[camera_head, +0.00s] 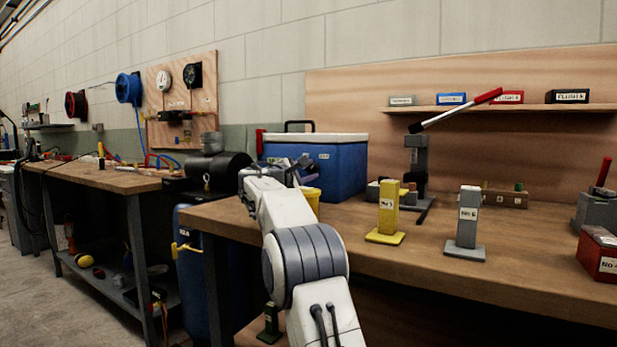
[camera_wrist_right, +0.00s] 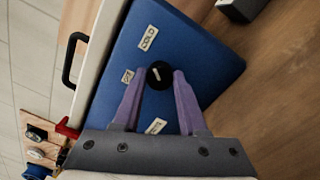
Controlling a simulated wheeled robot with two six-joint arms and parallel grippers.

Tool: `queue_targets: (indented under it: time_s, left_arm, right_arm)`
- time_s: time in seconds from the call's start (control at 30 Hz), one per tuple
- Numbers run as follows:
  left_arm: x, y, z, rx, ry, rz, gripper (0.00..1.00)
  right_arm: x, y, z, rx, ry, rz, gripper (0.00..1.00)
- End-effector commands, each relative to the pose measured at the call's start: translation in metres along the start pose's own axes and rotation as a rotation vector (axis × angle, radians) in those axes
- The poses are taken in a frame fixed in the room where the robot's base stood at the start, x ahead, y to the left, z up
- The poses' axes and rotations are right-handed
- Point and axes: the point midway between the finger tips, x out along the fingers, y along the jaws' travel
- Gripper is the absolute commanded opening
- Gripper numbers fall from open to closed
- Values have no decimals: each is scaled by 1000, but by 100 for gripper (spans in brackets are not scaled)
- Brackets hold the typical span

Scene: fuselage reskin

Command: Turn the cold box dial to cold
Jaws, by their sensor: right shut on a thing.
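The cold box (camera_head: 343,180) is a blue chest with a white lid and a black handle, on the wooden bench. Its blue front (camera_wrist_right: 205,58) fills the middle of the right wrist view. A round black dial (camera_wrist_right: 160,76) sits on that front. A white label reading COLD (camera_wrist_right: 148,38) and two other small white labels (camera_wrist_right: 128,76) (camera_wrist_right: 155,126) are around the dial; I cannot read these two. My left gripper is not in view.
A yellow container (camera_head: 312,198) stands close to my right gripper. Yellow (camera_head: 388,212) and grey (camera_head: 467,220) blocks stand on the bench to the right, with a red-handled lever tool (camera_head: 416,160) behind. A dark cylinder (camera_head: 222,170) is left of the box.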

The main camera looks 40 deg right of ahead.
Motion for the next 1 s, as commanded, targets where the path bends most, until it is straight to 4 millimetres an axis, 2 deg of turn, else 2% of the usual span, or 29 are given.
queue_targets:
  time_s: [0.33, 0.87, 0.9, 0.93, 0.97, 1.0]
  left_arm:
    - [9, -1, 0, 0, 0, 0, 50]
    - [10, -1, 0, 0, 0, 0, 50]
    - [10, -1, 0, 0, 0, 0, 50]
    - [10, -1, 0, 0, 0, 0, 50]
    - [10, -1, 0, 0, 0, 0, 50]
    - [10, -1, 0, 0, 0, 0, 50]
  right_arm:
    - [0, -1, -1, 133, -4, -3, 0]
    - [0, -1, 0, 153, -5, -5, 0]
    - [0, -1, 0, 153, -5, -5, 53]
    - [0, -1, -1, 153, -5, -4, 64]
    - [0, -1, -1, 153, -4, -4, 72]
    - [0, -1, 0, 153, -4, -4, 72]
